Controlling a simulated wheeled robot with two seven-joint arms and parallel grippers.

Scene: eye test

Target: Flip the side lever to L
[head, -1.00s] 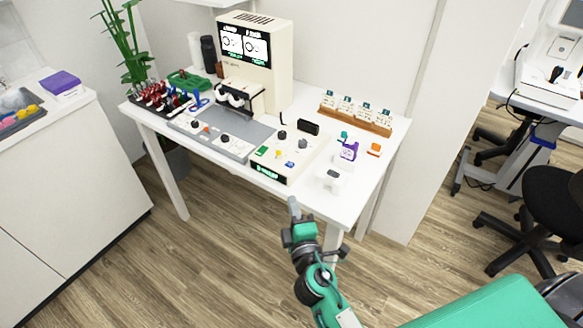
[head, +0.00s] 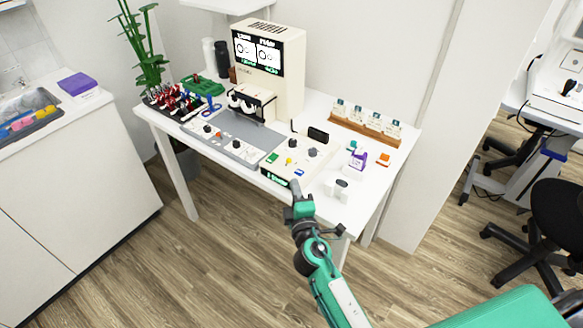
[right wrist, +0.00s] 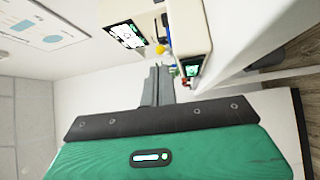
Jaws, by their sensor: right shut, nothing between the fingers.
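The cream control box (head: 318,160) sits at the table's front edge with coloured buttons, dark knobs and a lit green display (head: 275,179) on its front. I cannot single out the side lever for sure; a thin dark bent rod (head: 293,127) stands at the box's back left. My left gripper is not in view.
The eye test machine (head: 268,75) stands behind a grey tray (head: 230,135). A wooden rack (head: 365,130) with cards, a purple box (head: 358,159) and a small white item (head: 341,188) are to the right. Open floor lies in front of the table (head: 375,178).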

